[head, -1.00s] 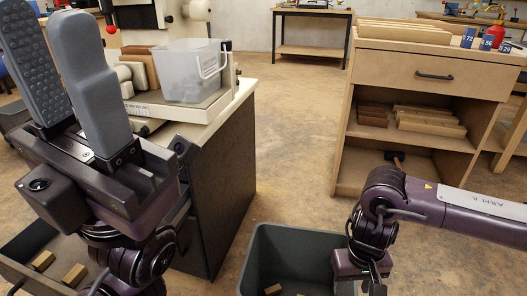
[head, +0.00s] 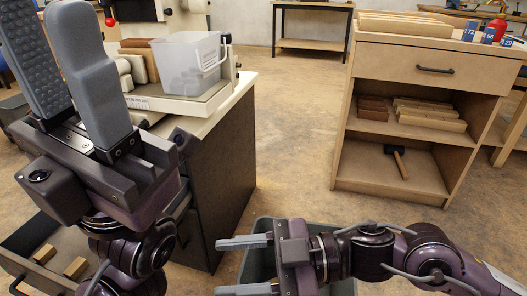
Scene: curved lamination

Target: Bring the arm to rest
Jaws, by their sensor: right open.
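My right gripper (head: 222,267) is at the bottom centre of the head view. Its two grey fingers point left, wide apart, with nothing between them. It is above the grey bin (head: 343,289), which it and my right arm partly hide. My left gripper (head: 52,30) stands upright at the upper left, close to the camera. Its fingers are apart, with the ribbed pad of one showing, and nothing shows between them.
A cabinet with a clear bin (head: 185,62) on top is beside my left gripper. An open drawer (head: 20,262) with wooden blocks is below it. A wooden shelf unit (head: 425,68) holding a mallet (head: 397,160) stands at right. The floor (head: 293,150) between is clear.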

